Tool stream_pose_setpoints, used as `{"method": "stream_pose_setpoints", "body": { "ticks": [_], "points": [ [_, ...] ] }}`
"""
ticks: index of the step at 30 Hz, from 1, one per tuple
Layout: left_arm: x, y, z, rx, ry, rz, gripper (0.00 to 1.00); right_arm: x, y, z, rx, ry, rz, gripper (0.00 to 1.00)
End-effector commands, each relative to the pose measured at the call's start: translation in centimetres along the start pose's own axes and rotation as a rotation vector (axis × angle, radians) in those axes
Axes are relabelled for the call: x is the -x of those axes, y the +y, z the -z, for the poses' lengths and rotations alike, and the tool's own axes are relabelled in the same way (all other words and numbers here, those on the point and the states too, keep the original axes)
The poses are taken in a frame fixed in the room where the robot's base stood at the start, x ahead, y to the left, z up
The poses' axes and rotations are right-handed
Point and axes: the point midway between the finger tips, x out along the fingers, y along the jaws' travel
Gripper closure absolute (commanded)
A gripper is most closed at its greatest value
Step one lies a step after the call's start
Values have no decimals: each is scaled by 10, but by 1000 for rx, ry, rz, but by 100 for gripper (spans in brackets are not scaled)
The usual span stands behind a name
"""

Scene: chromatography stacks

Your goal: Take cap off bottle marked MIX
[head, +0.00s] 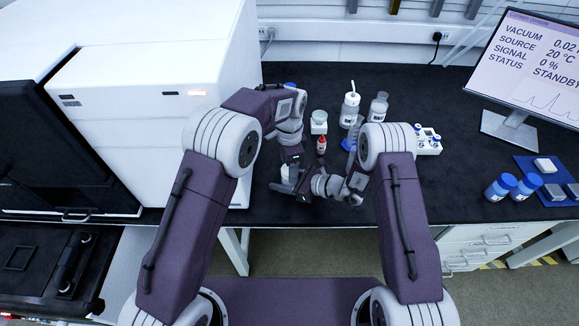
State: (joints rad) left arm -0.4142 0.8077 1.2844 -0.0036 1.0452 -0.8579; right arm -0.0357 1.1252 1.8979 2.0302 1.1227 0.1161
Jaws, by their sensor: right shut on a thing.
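A small pale bottle (286,172) stands at the front of the black bench, mostly hidden by my grippers. Its label and top cannot be read or made out, so I cannot tell if it is the one marked MIX. My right gripper (284,188) reaches in from the right, low over the bench, and is shut on what looks like this bottle. My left gripper (291,163) points down from above, right at the bottle's top. Its fingertips are too small and overlapped to show whether they are open or shut, or whether they touch a cap.
Behind the grippers stand a red bottle (321,146), a glass jar (319,122), a white wash bottle (350,108) and a clear bottle (379,105). A white vial rack (428,142) and two blue-capped bottles (498,189) are to the right. A large white instrument (150,90) borders the left.

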Motion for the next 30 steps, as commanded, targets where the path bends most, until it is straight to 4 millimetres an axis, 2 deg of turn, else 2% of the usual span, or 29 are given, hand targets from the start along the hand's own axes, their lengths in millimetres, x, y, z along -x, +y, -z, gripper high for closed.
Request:
{"method": "stream_pose_setpoints", "body": {
  "ticks": [4, 12, 20, 21, 22, 23, 30],
  "points": [
    [2, 3, 1, -1, 0, -8, 32, 0, -2, -1, 1, -1, 4, 100],
    [41, 2, 1, -1, 1, -5, 32, 0, -1, 0, 1, -1, 3, 100],
    [45, 2, 0, -1, -1, -5, 32, 0, -1, -1, 1, -1, 2, 100],
    [45, 2, 0, -1, 0, -5, 32, 0, -1, 0, 1, -1, 2, 39],
    [45, 2, 0, -1, -1, -5, 32, 0, -1, -1, 1, -1, 2, 31],
    [45, 2, 0, -1, -1, -5, 32, 0, -1, 0, 1, -1, 2, 25],
    [45, 2, 0, -1, -1, -5, 32, 0, -1, 0, 1, 0, 2, 25]
  ]
}}
